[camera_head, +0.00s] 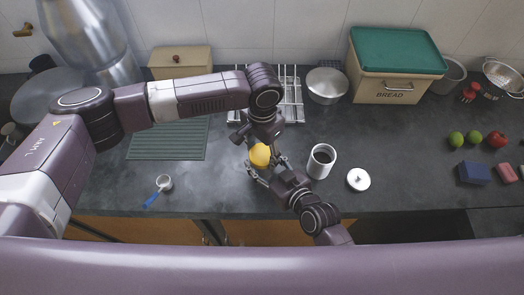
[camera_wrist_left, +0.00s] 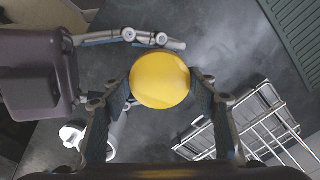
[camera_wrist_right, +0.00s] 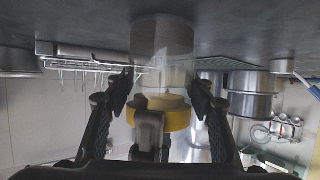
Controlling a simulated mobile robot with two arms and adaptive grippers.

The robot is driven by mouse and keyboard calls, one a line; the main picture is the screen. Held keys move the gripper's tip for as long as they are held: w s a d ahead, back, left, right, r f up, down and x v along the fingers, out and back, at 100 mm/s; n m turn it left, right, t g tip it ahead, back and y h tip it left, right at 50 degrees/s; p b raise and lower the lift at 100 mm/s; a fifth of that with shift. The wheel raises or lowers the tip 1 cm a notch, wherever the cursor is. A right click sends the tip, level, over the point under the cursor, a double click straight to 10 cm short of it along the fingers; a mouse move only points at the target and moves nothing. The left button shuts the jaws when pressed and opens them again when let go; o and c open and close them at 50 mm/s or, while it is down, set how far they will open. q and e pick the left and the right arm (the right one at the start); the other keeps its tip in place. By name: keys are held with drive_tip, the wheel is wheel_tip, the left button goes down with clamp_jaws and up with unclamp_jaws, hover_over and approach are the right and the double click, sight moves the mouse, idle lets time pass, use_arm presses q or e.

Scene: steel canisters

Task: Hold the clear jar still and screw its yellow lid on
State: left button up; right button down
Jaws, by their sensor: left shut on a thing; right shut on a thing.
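The clear jar (camera_wrist_right: 162,55) stands upright on the dark counter; the right wrist view shows it upside down. The yellow lid (camera_head: 260,155) is at the jar's mouth, in line with it; I cannot tell how far it is threaded. My left gripper (camera_wrist_left: 160,82) comes from above and is shut on the lid, a finger on each side. My right gripper (camera_wrist_right: 165,88) comes in low from the side and is shut on the jar, just below the lid. In the head view, the lid and grippers hide most of the jar.
A white canister (camera_head: 314,170) with dark contents stands close to the right, its white lid (camera_head: 358,180) beside it. A wire rack (camera_head: 292,98) is behind. A measuring cup with a blue handle (camera_head: 164,183) lies left. The front counter edge is near.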

use_arm(q)
drive_tip(key=m, duration=0.6)
drive_tip(key=shift+w+m, duration=0.1)
drive_tip(key=shift+m, duration=0.3)
drive_tip(key=shift+c, duration=0.3)
drive_tip(key=o, duration=1.3)
drive_tip(key=shift+r, duration=2.25)
drive_tip(key=shift+c, duration=0.4)
